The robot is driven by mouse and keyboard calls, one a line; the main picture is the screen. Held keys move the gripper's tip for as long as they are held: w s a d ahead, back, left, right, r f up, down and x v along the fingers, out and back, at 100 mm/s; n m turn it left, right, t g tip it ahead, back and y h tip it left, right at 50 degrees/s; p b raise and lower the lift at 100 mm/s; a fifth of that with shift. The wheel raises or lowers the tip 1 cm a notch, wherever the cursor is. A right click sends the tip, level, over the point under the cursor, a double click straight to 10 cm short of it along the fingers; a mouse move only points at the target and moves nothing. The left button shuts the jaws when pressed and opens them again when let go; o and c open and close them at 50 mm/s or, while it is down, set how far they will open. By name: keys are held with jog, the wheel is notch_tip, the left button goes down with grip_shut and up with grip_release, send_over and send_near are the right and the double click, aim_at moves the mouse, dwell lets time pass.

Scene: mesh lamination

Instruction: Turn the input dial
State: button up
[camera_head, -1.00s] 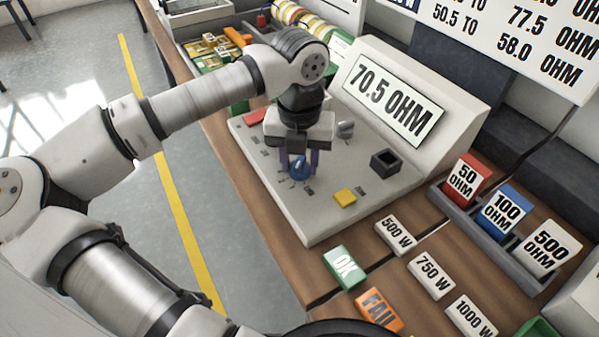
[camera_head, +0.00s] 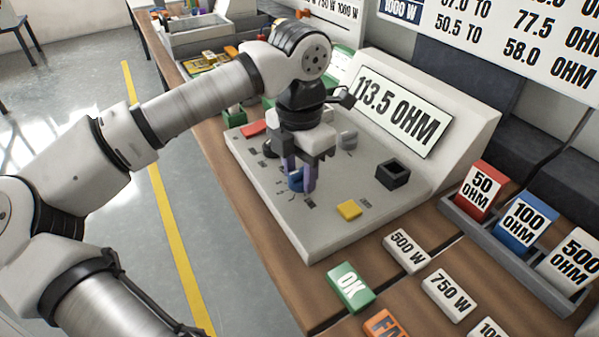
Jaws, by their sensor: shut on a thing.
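The input dial (camera_head: 295,181) is a blue knob on the sloped top of the grey test console (camera_head: 275,211). My gripper (camera_head: 299,183) points down over the console, its two purple-tipped fingers shut on the blue dial, one on each side. The fingers hide part of the dial and the marks around it. The console's display (camera_head: 399,110) reads 113.5 OHM.
On the console are a yellow button (camera_head: 349,210), a black square socket (camera_head: 393,174), a red button (camera_head: 253,129) and a grey knob (camera_head: 348,139). In front lie a green OK block (camera_head: 350,286) and watt blocks. A grey rack (camera_head: 463,217) holds ohm cards at right.

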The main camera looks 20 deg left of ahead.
aim_at(300, 170)
dwell(0.5)
jog(key=o, duration=1)
notch_tip(300, 170, up, 14)
jog(key=shift+f, duration=0.1)
